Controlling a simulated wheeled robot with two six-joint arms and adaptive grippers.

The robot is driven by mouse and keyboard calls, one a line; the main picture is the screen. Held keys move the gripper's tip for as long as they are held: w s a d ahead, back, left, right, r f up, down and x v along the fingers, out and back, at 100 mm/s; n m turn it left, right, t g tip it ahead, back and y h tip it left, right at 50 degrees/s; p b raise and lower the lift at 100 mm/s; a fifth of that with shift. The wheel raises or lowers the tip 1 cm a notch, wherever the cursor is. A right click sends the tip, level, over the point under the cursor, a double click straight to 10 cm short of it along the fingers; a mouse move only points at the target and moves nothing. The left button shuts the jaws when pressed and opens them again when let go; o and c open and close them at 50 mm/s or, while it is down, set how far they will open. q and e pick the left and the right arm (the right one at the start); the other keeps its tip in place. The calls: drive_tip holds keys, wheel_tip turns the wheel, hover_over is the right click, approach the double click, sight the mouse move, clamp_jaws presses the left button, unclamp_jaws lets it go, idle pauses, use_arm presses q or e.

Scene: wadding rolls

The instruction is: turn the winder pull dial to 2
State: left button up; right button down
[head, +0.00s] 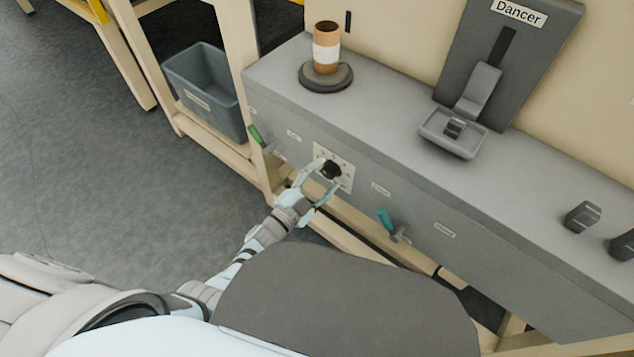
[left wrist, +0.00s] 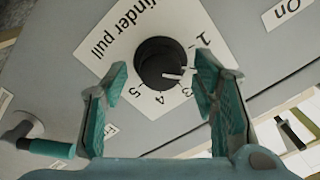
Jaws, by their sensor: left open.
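The winder pull dial is a black round knob (head: 331,170) on a white square plate (head: 346,168) on the front of the grey cabinet. In the left wrist view the knob (left wrist: 161,62) has a white pointer mark aimed right and slightly down. The numbers 1, 3, 4 and 5 show around it; the 2 seems hidden behind a finger. My left gripper (head: 322,178) is open, its fingers on either side of the knob. In the left wrist view, the left gripper (left wrist: 160,78) shows gaps between fingers and knob. My right gripper is not in view.
A green-handled lever (head: 258,137) and a teal-handled lever (head: 387,219) stick out either side of the dial. On the cabinet top (head: 390,135) stand a brown roll (head: 326,42) on a dark disc and the Dancer unit (head: 500,60). A grey bin (head: 208,88) sits left.

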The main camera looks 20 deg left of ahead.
use_arm(q)
drive_tip(key=v, duration=1.1)
drive_tip(key=shift+s, duration=0.35)
drive_tip(key=shift+a+f, duration=0.1)
drive_tip(key=shift+f, duration=0.05)
